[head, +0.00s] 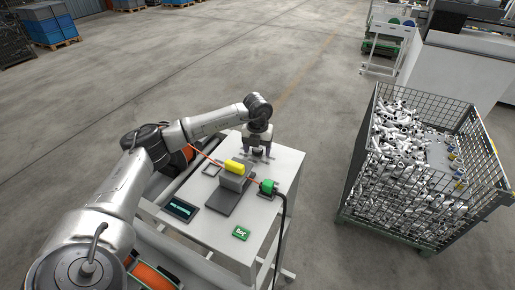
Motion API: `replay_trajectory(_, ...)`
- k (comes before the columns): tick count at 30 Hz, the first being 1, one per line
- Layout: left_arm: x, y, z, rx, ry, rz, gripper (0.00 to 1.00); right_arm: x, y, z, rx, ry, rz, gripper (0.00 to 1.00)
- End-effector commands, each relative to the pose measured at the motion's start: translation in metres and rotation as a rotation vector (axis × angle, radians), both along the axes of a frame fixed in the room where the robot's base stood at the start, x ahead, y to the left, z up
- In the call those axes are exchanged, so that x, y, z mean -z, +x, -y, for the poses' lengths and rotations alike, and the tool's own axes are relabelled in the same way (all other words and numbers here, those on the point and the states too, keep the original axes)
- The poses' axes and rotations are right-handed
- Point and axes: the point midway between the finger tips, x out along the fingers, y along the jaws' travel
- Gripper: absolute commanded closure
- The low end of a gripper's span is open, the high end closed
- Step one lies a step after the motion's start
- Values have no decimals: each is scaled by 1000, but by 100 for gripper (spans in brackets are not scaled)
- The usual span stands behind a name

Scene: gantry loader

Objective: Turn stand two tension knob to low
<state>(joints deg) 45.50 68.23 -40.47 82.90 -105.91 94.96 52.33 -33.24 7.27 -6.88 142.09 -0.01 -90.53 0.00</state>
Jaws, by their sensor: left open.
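My left gripper (257,155) hangs over the far end of a light grey stand (218,228), pointing down. It is open. A small dark piece shows at its fingers; I cannot tell whether it is the tension knob or part of the gripper. On the stand is a grey block device (234,180) with a yellow top (235,167) on a dark plate, just nearer than the gripper. A green part with a black cable (268,187) sits to its right. No stand number or knob marking is readable. My right gripper is not in view.
A dark display (181,209) and a green label (241,233) lie on the stand's near part. An orange line (205,156) runs to the block. A wire-mesh crate of metal parts (425,170) stands to the right, with clear floor between.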

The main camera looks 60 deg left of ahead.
Motion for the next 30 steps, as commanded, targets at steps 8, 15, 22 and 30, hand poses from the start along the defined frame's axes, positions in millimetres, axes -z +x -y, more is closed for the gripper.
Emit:
replay_trajectory(8, -4, 0, 0, 0, 0, 1, 33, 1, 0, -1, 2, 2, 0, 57)
replay_trajectory(15, -40, 1, 0, 1, -1, 5, 33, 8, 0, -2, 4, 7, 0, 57)
replay_trajectory(22, -86, 0, 0, 1, 0, 4, 33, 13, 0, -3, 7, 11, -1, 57)
replay_trajectory(30, -124, 1, 0, 0, -1, 2, 33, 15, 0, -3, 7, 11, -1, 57)
